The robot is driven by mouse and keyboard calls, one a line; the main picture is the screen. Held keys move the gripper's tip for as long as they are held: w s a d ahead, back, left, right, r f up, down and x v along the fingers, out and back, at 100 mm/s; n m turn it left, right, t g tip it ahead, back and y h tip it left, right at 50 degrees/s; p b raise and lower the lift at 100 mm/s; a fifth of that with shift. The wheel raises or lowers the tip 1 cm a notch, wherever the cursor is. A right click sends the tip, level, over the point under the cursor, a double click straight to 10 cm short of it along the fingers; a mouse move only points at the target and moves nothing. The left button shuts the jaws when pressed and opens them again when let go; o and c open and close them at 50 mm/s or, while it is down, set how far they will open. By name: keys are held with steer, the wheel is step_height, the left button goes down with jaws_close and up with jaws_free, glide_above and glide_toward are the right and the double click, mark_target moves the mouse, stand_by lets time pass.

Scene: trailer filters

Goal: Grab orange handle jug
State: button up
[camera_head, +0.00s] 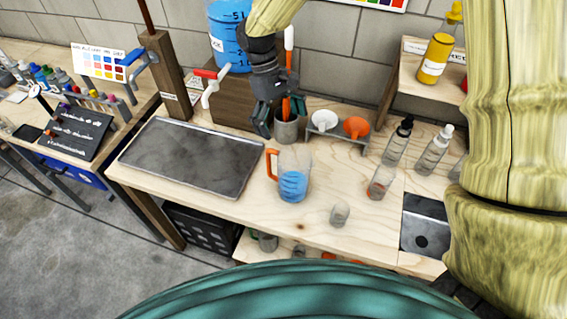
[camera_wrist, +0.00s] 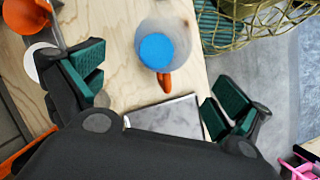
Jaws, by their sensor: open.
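The jug (camera_head: 294,177) is clear with blue measure marks or blue contents low down, and stands upright on the wooden bench. Its orange handle (camera_head: 271,165) points left in the head view. In the wrist view the jug (camera_wrist: 180,25) is seen from above at the top middle, with the orange handle (camera_wrist: 165,83) toward the gap between my fingers. My gripper (camera_head: 276,118) is open and empty, above and behind the jug in the head view, apart from it. My two green-padded fingers also show in the wrist view (camera_wrist: 157,82).
A grey metal tray (camera_head: 192,155) lies left of the jug. A grey cup with an orange-handled tool (camera_head: 286,130) and a rack with funnels (camera_head: 340,140) stand behind. A small clear cup (camera_head: 340,213) and bottles (camera_head: 397,140) stand to the right. Bare bench surrounds the jug's front.

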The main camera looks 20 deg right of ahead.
mark_target(291, 154)
steer(key=shift+p+x, duration=2.35)
steer(key=shift+x, duration=2.85)
steer(key=shift+a, duration=0.15)
steer(key=c, duration=1.7)
steer(key=shift+r, duration=0.2)
